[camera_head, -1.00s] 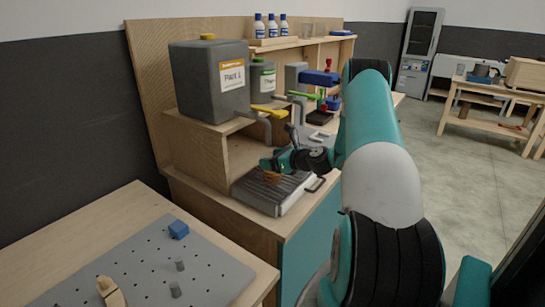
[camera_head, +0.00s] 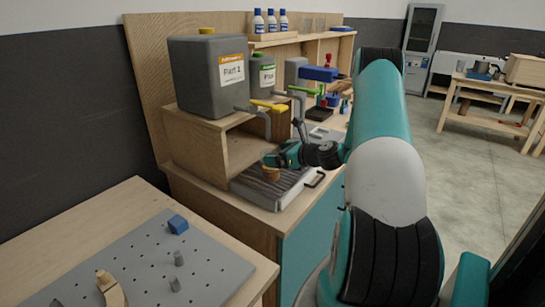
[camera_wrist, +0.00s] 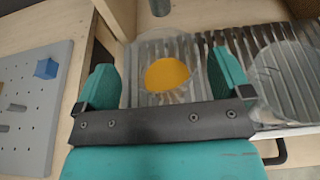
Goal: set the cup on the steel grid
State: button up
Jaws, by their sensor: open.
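A clear cup with orange-yellow contents (camera_wrist: 167,75) stands at the left part of the steel grid (camera_wrist: 232,42), seen in the wrist view. In the head view the cup (camera_head: 270,173) shows small and orange-brown on the ribbed grid (camera_head: 290,186). My gripper (camera_wrist: 163,75) is open, one finger on each side of the cup. Whether either finger touches it I cannot tell. In the head view my gripper (camera_head: 272,160) is at the cup, partly hiding it and the grid behind.
A second clear vessel (camera_wrist: 285,70) stands on the grid at right. A spout (camera_wrist: 160,7) is just beyond the cup. Grey tanks (camera_head: 208,75) with a yellow-handled tap (camera_head: 268,106) stand above. A pegboard (camera_head: 140,262) with a blue block (camera_head: 178,224) lies at front left.

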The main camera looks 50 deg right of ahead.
jog(key=a+b+v, duration=0.1)
jog(key=b+v, duration=0.1)
jog(key=v, duration=0.7)
jog(key=w+a+r+n+g+y, duration=0.35)
jog(key=w+a+n, duration=0.25)
jog(key=a+n, duration=0.4)
jog(key=s+a+r+n+g+y, duration=0.1)
jog(key=a+r+n+g+y, duration=0.15)
jog(key=a+n, duration=0.65)
jog(key=s+a+r+n+g+y, duration=0.1)
jog(key=a+r+n+g, duration=0.25)
jog(key=a, duration=0.95)
jog(key=s+a+r+n+g+h, duration=0.1)
jog(key=s+a+n+g+h, duration=0.1)
jog(key=s+a+n, duration=0.5)
jog(key=s+a+r+n+g+h, duration=0.1)
jog(key=s+a+r+n+g, duration=0.1)
jog(key=s+a+n, duration=0.5)
jog(key=s+n+g, duration=0.1)
jog(key=s+n, duration=0.4)
jog(key=n, duration=0.1)
jog(key=shift+s+h, duration=0.3)
jog(key=shift+h, duration=0.1)
jog(key=shift+a, duration=0.15)
